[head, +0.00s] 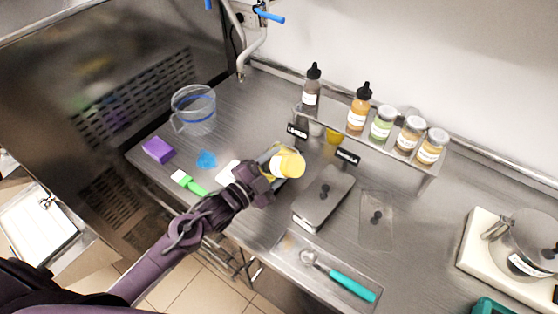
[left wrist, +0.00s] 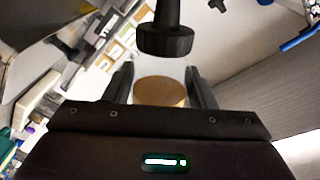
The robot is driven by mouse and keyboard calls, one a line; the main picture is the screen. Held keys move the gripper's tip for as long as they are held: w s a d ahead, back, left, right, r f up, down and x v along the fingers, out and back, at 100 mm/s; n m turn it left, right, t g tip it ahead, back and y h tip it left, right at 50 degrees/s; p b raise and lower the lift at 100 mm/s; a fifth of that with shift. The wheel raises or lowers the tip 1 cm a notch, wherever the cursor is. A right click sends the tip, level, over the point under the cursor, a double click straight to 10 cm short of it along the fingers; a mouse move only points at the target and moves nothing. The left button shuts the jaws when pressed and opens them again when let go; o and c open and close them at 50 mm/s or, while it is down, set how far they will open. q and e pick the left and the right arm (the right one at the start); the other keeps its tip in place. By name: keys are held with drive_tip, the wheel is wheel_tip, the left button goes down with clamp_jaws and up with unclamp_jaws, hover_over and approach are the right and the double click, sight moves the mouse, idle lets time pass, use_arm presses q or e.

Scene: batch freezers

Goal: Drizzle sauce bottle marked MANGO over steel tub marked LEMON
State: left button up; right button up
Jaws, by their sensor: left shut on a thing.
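My left gripper (head: 272,170) reaches in from the left and is shut on a yellow bottle (head: 290,164) with a white label; the label's words are too small to read. The bottle is tilted over the counter. In the left wrist view a tan round surface (left wrist: 160,92) lies between the two fingers, with a black nozzle-like part (left wrist: 165,35) above it in the picture. A small black card (head: 297,132), seemingly reading LEMON, stands behind the bottle. The place in front of that card is largely hidden by my gripper and the bottle. My right gripper is not in view.
A lidded steel tub (head: 322,200) stands right of the bottle, near a second black card (head: 347,156). A flat lid (head: 376,215) lies beyond. A raised shelf (head: 375,146) holds several bottles and jars. A clear jug (head: 193,110), purple block (head: 158,150) and teal-handled scoop (head: 350,286) lie around.

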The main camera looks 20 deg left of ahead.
sight(272, 164)
use_arm(q)
drive_tip(key=shift+p+v, duration=0.3)
drive_tip(key=shift+v, duration=0.45)
drive_tip(key=shift+s+d+r, duration=0.1)
drive_tip(key=shift+s, duration=0.05)
drive_tip(key=shift+m+b, duration=0.4)
drive_tip(key=shift+m, duration=0.5)
drive_tip(key=shift+m+b, duration=0.3)
drive_tip(key=shift+m, duration=0.8)
drive_tip(key=shift+r+m, duration=0.65)
drive_tip(key=shift+m, duration=0.55)
drive_tip(key=shift+r+m, duration=0.6)
drive_tip(key=shift+m, duration=0.6)
